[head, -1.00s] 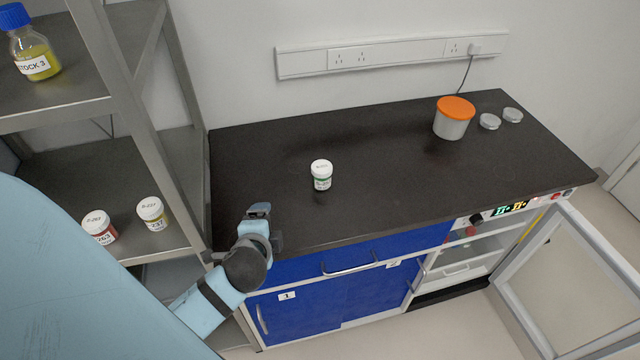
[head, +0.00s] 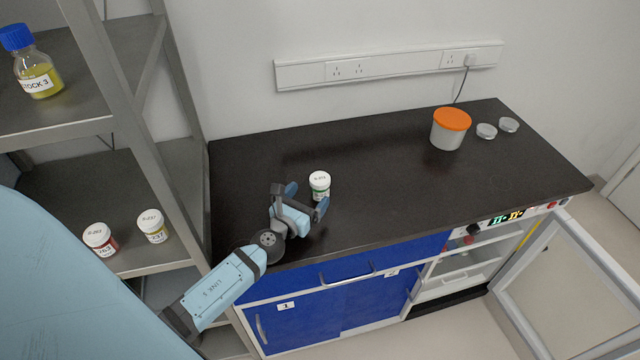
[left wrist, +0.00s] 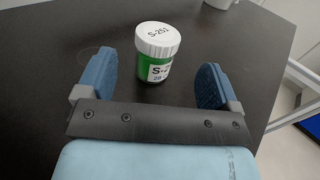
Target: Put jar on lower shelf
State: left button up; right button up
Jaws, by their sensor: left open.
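A small jar (head: 319,186) with a white lid and a green body stands upright on the dark bench top. It also shows in the left wrist view (left wrist: 156,52), with "S-251" on its lid. My left gripper (head: 307,197) is open, with its blue fingers apart on either side of the space in front of the jar. In the left wrist view the jar stands just beyond and between the fingertips, nearer the left finger, and nothing is gripped. The lower shelf (head: 125,262) of the metal rack at the left holds two jars. My right gripper is not in view.
The two shelf jars (head: 100,239) (head: 152,226) have white lids. A yellow bottle with a blue cap (head: 36,66) stands on the upper shelf. A rack post (head: 135,130) borders the bench. An orange-lidded tub (head: 450,128) stands at the bench's far right; the bench middle is clear.

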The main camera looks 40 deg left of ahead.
aim_at(315, 188)
pick_arm(q)
jog(key=shift+w, duration=0.85)
jog(key=w, duration=0.5)
jog(key=shift+w+a+f, duration=0.15)
jog(key=shift+a+f, duration=0.15)
jog(key=shift+a, duration=0.1)
jog(key=c, duration=1.1)
jog(key=shift+c, duration=0.2)
